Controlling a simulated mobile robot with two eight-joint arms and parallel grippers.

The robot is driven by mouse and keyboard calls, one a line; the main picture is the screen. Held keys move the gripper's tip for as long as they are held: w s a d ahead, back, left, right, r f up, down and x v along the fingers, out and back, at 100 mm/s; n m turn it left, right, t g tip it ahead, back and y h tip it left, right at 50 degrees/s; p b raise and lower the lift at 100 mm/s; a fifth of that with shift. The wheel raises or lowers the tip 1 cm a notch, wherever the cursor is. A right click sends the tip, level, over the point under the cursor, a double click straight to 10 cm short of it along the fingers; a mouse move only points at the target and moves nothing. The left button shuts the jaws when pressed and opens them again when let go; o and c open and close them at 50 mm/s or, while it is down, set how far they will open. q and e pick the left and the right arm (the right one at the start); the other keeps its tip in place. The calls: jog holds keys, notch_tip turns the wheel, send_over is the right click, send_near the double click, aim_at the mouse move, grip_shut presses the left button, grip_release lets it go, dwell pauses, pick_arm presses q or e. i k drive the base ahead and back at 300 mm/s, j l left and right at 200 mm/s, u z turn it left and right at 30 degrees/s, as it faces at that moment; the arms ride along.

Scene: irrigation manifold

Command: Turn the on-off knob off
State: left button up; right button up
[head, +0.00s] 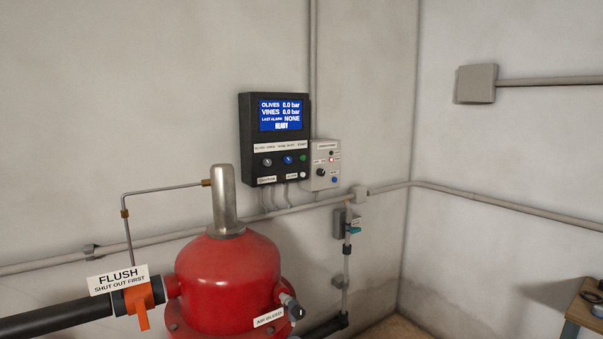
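A small light grey control box (325,151) is on the back wall, right of the dark control panel. It carries a black round knob (320,172), a red light (332,160) that looks lit, and a blue button (334,180). The dark panel (246,130) has a blue screen with 0.0 bar for olives and vines, and below it a grey knob (267,162), a blue knob (288,160) and a green button (303,157). The small labels are too blurred to read, so I cannot tell which knob is the on-off one or its setting. Neither gripper is in view.
A red tank (225,275) with a metal top stands in front, below the panel. An orange flush valve (140,300) is at its left on a black pipe (60,321). A thin pipe with a teal-handled valve (355,230) runs below the grey box. A wooden table (585,310) is at lower right.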

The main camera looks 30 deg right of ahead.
aim_at(320, 172)
jog(key=i+l+u, duration=0.15)
jog(key=l, duration=0.4)
jog(key=l+u, duration=0.2)
jog(key=l, duration=0.35)
jog(key=i+l, duration=0.1)
jog(key=l, duration=0.45)
jog(key=i+l, duration=0.1)
jog(key=l, duration=0.45)
jog(key=u, duration=0.05)
